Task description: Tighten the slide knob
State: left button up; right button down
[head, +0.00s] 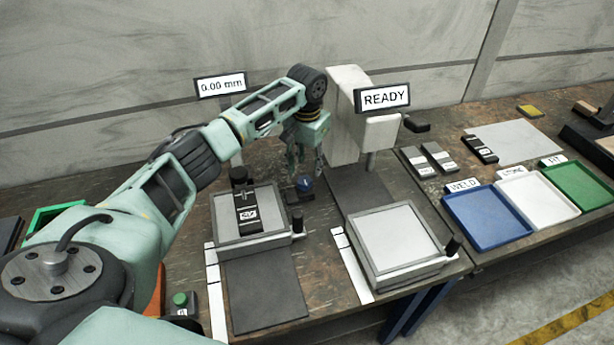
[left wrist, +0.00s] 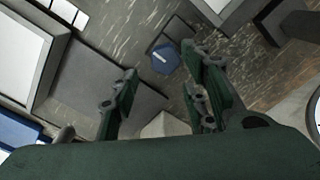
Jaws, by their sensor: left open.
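The slide knob (head: 305,184) is a small blue knob with a white mark, behind and right of the left fixture. It also shows in the left wrist view as a blue hexagonal knob (left wrist: 165,60), at the upper middle. My left gripper (head: 306,168) is open, with its fingers pointing down close above the knob. In the left wrist view the knob appears between and just beyond the fingertips. I cannot tell whether a finger touches it. My right gripper is not in view.
The left fixture (head: 285,236) holds a black labelled block (head: 247,212). A "READY" sign (head: 383,97) hangs by a white column (head: 343,120). A "0.00 mm" display (head: 221,85) stands behind my arm. Blue (head: 490,222), white (head: 536,203) and green (head: 580,188) trays lie at right.

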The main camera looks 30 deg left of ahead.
aim_at(307, 181)
pick_arm(q)
notch_tip(307, 181, down, 4)
jog(key=shift+f+p, duration=0.2)
jog(key=shift+p, duration=0.1)
jog(key=shift+f, duration=0.75)
jog(key=shift+c, duration=1.4)
jog(key=c, duration=0.7)
jog(key=shift+c, duration=0.2)
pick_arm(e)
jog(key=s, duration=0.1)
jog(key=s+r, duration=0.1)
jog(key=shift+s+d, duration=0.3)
